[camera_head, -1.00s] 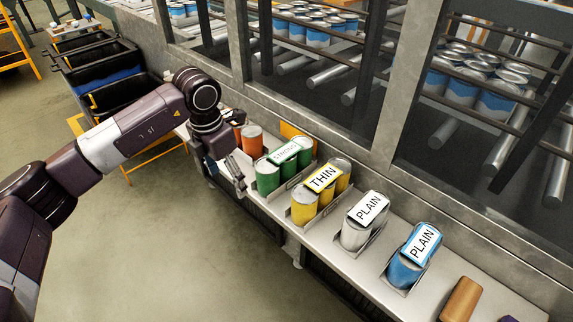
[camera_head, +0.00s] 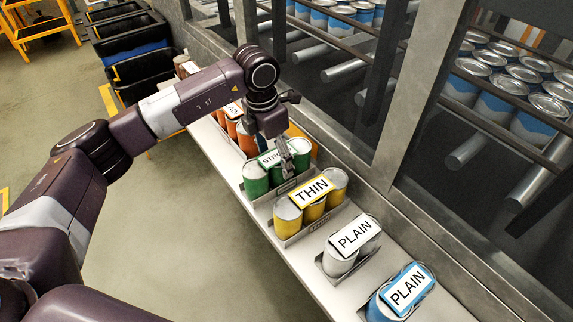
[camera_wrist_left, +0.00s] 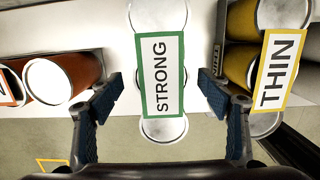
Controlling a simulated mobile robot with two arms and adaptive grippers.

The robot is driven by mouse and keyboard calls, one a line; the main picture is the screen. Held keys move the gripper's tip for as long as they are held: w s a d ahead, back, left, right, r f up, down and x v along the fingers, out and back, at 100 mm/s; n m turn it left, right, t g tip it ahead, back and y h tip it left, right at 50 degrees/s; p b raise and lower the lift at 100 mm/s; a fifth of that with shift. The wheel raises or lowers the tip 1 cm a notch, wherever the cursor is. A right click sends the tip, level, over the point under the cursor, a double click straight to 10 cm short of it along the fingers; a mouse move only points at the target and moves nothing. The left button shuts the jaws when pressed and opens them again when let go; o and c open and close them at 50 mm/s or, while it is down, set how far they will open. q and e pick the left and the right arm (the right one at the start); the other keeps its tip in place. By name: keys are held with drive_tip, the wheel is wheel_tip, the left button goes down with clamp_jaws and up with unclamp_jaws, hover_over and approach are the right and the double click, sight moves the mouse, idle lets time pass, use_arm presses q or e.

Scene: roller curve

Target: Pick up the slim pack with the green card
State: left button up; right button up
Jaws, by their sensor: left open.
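The slim pack with the green card is a row of green cans (camera_head: 256,178) in the head view, with a green-edged card (camera_head: 270,158) reading STRONG on top. In the left wrist view the green card (camera_wrist_left: 162,75) lies over the pale can tops, upright between the fingers. My left gripper (camera_head: 285,160) is above this pack and partly covers the card in the head view. In the left wrist view the left gripper (camera_wrist_left: 160,95) is open, one finger on each side of the pack, holding nothing. I cannot tell how high the fingertips are. My right gripper is not in view.
Yellow cans with the THIN card (camera_head: 311,191) stand close on one side, orange cans (camera_head: 247,138) on the other. White (camera_head: 340,260) and blue (camera_head: 380,307) packs with PLAIN cards follow along the narrow shelf. A metal-framed conveyor enclosure (camera_head: 400,110) stands behind.

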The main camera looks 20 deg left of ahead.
use_arm(q)
wheel_tip(320, 180, down, 2)
drive_tip(key=shift+f+p, duration=0.25)
drive_tip(key=shift+p, duration=0.45)
drive_tip(key=f, duration=0.1)
drive_tip(key=f+p, duration=0.1)
drive_tip(key=w+d+f, duration=0.1)
drive_tip(key=shift+f, duration=0.25)
drive_tip(key=shift+w+f, duration=0.1)
drive_tip(key=shift+f, duration=0.25)
drive_tip(key=shift+c, duration=0.3)
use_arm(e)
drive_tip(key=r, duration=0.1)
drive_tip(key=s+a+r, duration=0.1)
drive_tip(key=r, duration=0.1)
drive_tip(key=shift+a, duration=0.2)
use_arm(q)
clamp_jaws()
drive_tip(key=shift+w, duration=0.1)
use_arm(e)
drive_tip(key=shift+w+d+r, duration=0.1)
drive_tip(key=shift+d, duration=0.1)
